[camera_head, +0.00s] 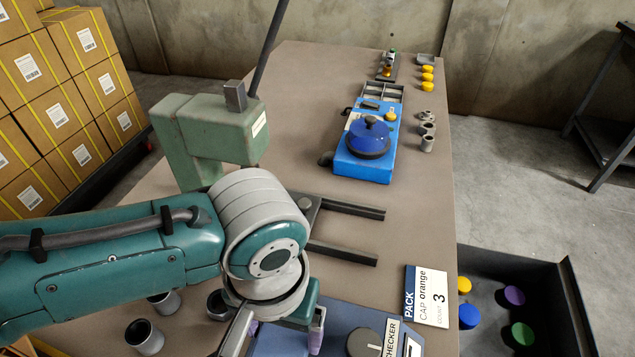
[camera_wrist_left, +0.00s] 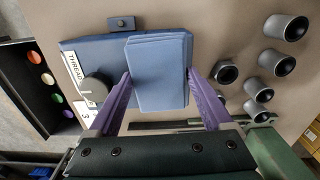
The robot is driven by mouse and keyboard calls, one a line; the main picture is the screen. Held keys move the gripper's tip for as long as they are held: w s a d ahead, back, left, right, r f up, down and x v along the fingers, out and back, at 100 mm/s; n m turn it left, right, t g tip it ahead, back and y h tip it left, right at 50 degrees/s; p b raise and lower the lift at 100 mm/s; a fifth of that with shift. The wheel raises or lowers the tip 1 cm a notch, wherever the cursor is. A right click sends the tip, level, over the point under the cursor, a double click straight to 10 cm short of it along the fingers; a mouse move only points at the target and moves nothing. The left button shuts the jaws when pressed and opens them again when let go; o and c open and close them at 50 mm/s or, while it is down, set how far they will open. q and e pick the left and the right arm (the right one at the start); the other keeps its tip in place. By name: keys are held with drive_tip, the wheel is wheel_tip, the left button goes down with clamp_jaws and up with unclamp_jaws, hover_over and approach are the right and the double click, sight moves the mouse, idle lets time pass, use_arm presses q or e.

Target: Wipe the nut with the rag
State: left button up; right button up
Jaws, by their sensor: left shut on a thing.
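My left gripper (camera_head: 276,335) is shut on the rag, a folded blue cloth; in the left wrist view the rag (camera_wrist_left: 160,75) lies between the two purple fingers (camera_wrist_left: 158,88). The rag is above the edge of the blue checker panel; whether it touches it I cannot tell. The nut, a dark ring (camera_wrist_left: 227,73), lies on the table just right of the rag in the left wrist view, apart from it. In the head view the nut (camera_head: 217,304) is partly hidden beside my left wrist. My right gripper is out of view.
The checker panel (camera_head: 333,316) has a dark knob. Several grey cups (camera_wrist_left: 285,28) stand near the nut. A green press (camera_head: 215,130), a two-pronged fork (camera_head: 345,252) and a blue machine (camera_head: 362,167) stand farther back. A black bin (camera_head: 570,300) with coloured caps is at right.

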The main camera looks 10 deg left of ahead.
use_arm(q)
drive_tip(key=shift+w+f+b, duration=0.15)
drive_tip(key=shift+w+b, duration=0.25)
drive_tip(key=shift+w, duration=0.1)
drive_tip(key=shift+w+b, duration=0.7)
drive_tip(key=shift+w, duration=0.3)
drive_tip(key=shift+w+b, duration=0.4)
drive_tip(key=shift+w, duration=0.35)
wheel_tip(320, 180, up, 7)
drive_tip(key=p, duration=0.7)
drive_tip(key=shift+f, duration=0.35)
